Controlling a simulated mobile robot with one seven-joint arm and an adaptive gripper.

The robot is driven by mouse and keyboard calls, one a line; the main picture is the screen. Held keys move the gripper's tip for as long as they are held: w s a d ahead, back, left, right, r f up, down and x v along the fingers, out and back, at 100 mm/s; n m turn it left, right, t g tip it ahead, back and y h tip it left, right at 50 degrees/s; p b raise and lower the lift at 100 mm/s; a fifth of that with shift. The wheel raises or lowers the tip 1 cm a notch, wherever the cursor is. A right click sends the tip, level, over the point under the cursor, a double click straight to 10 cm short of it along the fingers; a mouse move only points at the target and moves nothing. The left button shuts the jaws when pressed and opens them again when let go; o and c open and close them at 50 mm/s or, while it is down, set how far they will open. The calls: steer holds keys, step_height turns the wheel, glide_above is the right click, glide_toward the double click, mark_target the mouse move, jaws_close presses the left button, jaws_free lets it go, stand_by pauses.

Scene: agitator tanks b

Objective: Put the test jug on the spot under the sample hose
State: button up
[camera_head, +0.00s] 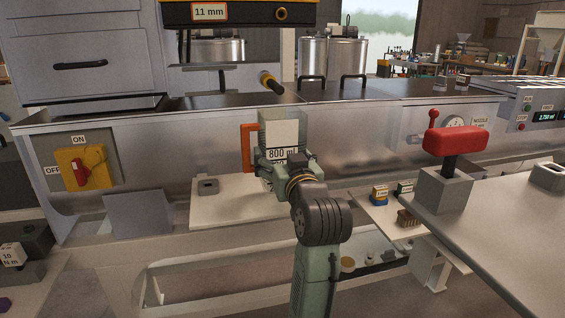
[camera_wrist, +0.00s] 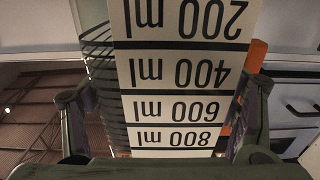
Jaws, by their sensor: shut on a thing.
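The test jug (camera_head: 281,128) is a pale, squarish vessel with an orange handle (camera_head: 248,148) on its left side and a white "800 ml" label. My gripper (camera_head: 284,157) is shut on it and holds it in front of the steel tank bench, above a white shelf (camera_head: 240,208). In the wrist view the jug (camera_wrist: 180,70) stands between the fingers of my gripper (camera_wrist: 165,105), with its scale from 200 to 800 ml upside down. A yellow, black-ended fitting (camera_head: 271,83) sticks out above the jug; I cannot tell whether it is the sample hose. No marked spot is clearly visible.
A small grey block (camera_head: 208,187) sits on the left of the white shelf. A yellow-and-red ON/OFF switch (camera_head: 84,168) is on the left panel. Right of my arm are small boxes and a brush (camera_head: 407,218). A table with a red-handled device (camera_head: 455,142) stands at right.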

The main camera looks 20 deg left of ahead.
steer(key=shift+x, duration=0.95)
steer(key=shift+w+d+f+p, duration=0.1)
steer(key=shift+f+p, duration=0.05)
steer(key=shift+f, duration=0.75)
steer(key=shift+w+d+f+p, duration=0.1)
steer(key=shift+f+p, duration=0.05)
steer(key=shift+f, duration=0.75)
steer(key=shift+f, duration=0.15)
steer(key=shift+f, duration=0.1)
steer(key=o, duration=1.3)
steer(key=shift+c, duration=0.2)
